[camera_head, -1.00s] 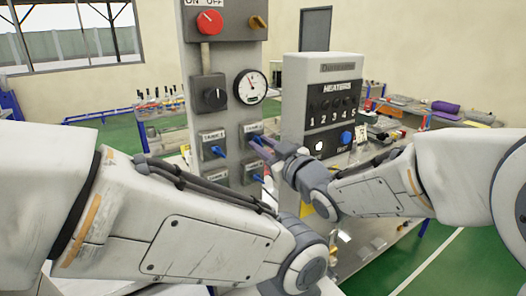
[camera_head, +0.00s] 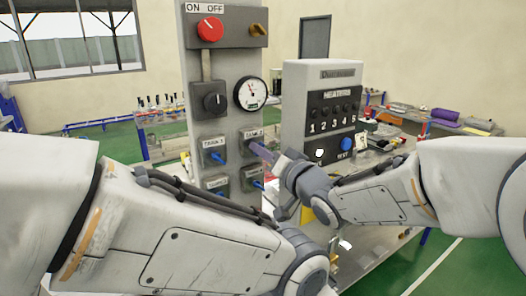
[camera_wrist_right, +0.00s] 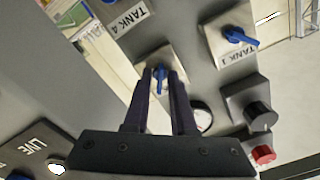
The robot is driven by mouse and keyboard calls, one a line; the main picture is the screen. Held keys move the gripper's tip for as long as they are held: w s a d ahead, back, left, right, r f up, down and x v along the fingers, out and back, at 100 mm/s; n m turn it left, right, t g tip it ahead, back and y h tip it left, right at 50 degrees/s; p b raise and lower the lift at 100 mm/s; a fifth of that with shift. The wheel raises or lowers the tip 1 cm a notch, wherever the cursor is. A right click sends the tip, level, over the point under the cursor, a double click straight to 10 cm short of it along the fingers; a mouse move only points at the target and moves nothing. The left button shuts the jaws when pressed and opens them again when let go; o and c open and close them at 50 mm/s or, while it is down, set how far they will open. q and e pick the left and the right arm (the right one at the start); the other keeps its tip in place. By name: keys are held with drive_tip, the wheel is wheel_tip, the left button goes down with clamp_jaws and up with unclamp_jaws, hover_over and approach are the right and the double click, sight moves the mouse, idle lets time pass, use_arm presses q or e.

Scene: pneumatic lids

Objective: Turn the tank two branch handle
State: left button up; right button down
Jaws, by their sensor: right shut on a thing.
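The tank two branch handle is a small blue lever (camera_wrist_right: 160,79) on a grey square plate. In the head view its plate (camera_head: 249,134) is at the upper right of the group of tank valves, and the lever is mostly hidden by my fingers. My right gripper (camera_head: 256,148) reaches it from the right. In the right wrist view my right gripper (camera_wrist_right: 161,82) has its two dark fingers on either side of the lever, shut on it. My left arm crosses the lower left of the head view; its gripper is out of view.
The tank 1 valve (camera_head: 214,153) is left of it, and the tank 4 valve (camera_head: 251,178) is below. A pressure gauge (camera_head: 250,93), black knob (camera_head: 215,100) and red knob (camera_head: 211,30) are above. The heaters box (camera_head: 322,75) stands close on the right, beside my right gripper.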

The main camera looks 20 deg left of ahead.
drive_tip(key=shift+f+m, duration=0.1)
drive_tip(key=shift+m, duration=0.8)
drive_tip(key=c, duration=1)
unclamp_jaws()
drive_tip(key=shift+s+d, duration=0.1)
drive_tip(key=b+v, duration=0.3)
drive_tip(key=v, duration=0.7)
